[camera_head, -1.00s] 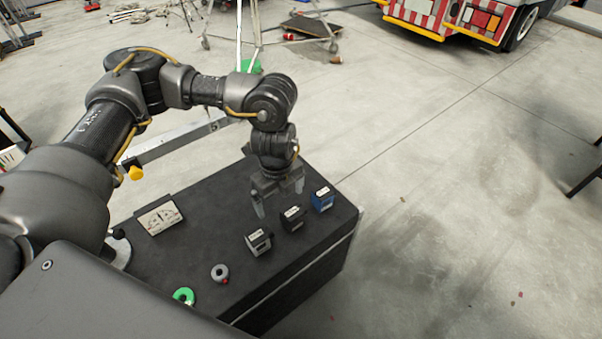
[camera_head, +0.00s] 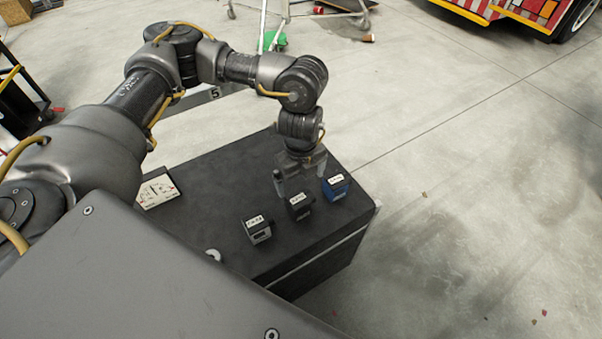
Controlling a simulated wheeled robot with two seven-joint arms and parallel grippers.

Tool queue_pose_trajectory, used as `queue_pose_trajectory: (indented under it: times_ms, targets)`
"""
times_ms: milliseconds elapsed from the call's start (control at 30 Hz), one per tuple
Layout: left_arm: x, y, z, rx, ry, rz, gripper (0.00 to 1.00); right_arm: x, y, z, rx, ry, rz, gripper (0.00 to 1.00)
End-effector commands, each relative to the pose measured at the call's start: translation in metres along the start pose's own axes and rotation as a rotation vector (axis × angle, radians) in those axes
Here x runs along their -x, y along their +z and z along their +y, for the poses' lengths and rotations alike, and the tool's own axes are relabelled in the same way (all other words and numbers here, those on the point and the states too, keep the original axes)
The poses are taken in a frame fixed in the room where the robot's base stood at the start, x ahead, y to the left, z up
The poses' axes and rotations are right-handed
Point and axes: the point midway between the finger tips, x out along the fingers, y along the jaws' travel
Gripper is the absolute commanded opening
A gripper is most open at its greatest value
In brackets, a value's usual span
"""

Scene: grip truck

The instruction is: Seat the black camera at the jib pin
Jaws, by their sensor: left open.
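The black camera (camera_head: 300,207) is a small dark block with a white label on the black case top. It stands between a grey block (camera_head: 259,230) and a blue block (camera_head: 335,188). My left gripper (camera_head: 301,180) points down just behind the black camera, with its fingers apart and nothing seen between them. I cannot tell how high the fingertips are above the top. A grey bar marked 5 (camera_head: 214,92) shows behind my left arm and may be part of the jib. I cannot make out the jib pin. My right gripper is not in view.
The dark case top (camera_head: 225,180) is clear behind the blocks. A white card with dial markings (camera_head: 158,191) lies at its left. A pale ring (camera_head: 212,256) is partly hidden by my body. Open concrete floor lies to the right; a stand and a truck are behind.

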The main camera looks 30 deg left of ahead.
Motion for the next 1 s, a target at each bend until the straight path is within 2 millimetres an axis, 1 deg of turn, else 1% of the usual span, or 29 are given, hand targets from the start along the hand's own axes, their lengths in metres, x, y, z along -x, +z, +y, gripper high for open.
queue_pose_trajectory:
  times_ms: [33, 100, 300, 400, 500, 667, 933, 967, 1000]
  targets:
    - [-0.010, -0.001, 0.001, 0.001, 0.003, 0.001, 0.96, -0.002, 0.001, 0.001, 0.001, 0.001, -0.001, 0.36]
    - [-0.023, -0.001, 0.001, 0.002, 0.004, 0.002, 0.96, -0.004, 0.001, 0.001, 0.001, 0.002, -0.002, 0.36]
    - [-0.060, -0.001, 0.001, 0.001, 0.004, 0.002, 0.96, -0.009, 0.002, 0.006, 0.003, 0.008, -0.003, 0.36]
    - [-0.074, -0.001, 0.001, 0.001, 0.003, 0.001, 0.96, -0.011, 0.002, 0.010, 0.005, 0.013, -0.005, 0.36]
    - [-0.084, -0.001, 0.000, -0.001, 0.002, 0.001, 0.96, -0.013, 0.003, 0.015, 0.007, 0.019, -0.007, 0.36]
    - [-0.091, -0.001, 0.000, -0.001, 0.001, 0.000, 0.96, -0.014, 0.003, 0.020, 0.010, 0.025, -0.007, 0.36]
    - [-0.092, 0.000, 0.000, -0.002, 0.001, -0.001, 0.96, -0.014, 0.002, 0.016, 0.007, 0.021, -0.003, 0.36]
    - [-0.092, 0.000, 0.000, -0.002, 0.001, -0.001, 0.94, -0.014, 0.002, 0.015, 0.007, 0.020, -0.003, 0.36]
    - [-0.092, 0.000, 0.000, -0.002, 0.001, -0.001, 0.89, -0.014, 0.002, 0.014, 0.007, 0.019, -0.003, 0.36]
